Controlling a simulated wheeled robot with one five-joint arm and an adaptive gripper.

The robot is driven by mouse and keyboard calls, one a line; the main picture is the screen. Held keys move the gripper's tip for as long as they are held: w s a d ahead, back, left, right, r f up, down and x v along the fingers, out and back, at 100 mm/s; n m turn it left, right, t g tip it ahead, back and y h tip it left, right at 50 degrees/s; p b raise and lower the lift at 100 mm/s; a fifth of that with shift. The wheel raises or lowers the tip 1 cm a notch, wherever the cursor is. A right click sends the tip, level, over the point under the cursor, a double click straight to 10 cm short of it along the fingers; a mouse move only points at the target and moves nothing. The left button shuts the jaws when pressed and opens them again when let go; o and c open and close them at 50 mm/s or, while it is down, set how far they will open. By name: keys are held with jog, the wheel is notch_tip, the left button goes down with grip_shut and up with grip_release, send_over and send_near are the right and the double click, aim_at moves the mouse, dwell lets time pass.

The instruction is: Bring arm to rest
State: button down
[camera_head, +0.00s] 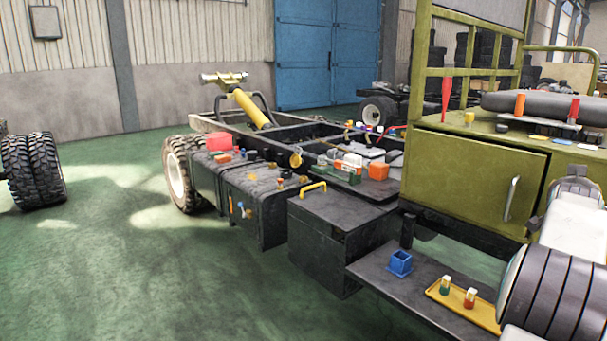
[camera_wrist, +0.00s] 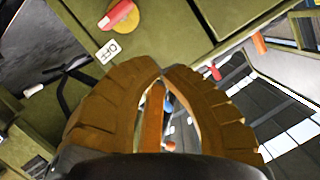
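My gripper (camera_wrist: 162,72) shows in the wrist view as two brown, ridged fingers. Their tips curve in and meet, or nearly meet, and I see no object held at the tips. Part of my arm (camera_head: 565,280), white with a black ribbed section, fills the lower right of the head view. The gripper itself cannot be made out there.
An olive cab (camera_head: 475,180) with a handled door stands close by my arm. A step with a yellow tray (camera_head: 465,305) and blue box (camera_head: 399,263) lies left of it. In the wrist view, an OFF label (camera_wrist: 108,52) and red switch (camera_wrist: 118,14) are beyond the fingers.

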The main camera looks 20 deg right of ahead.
jog(key=w+a+r+n+t+y+p, duration=0.1)
jog(key=w+a+r+n+y+p, duration=0.15)
jog(key=w+a, duration=0.35)
jog(key=w+a+r+n+t+y+p, duration=0.1)
jog(key=w+a+p, duration=0.25)
jog(key=a, duration=0.45)
jog(key=w+a+r+n+y+p, duration=0.2)
jog(key=a+n+y+p, duration=0.5)
jog(key=a, duration=1.5)
jog(key=s+a+n+g+y+p, duration=0.1)
jog(key=s+a+p, duration=0.25)
jog(key=a, duration=0.35)
jog(key=s+a+n+g+y+p, duration=0.1)
jog(key=s+a+n+p, duration=0.15)
jog(key=a+p, duration=0.4)
jog(key=s+a+n+g+y+p, duration=0.1)
jog(key=s+a+n+g+p, duration=0.1)
jog(key=s+a, duration=0.9)
jog(key=shift+s+f+n+y+p, duration=0.35)
jog(key=shift+s+n+p, duration=0.55)
jog(key=shift+p, duration=0.25)
jog(key=shift+w, duration=0.1)
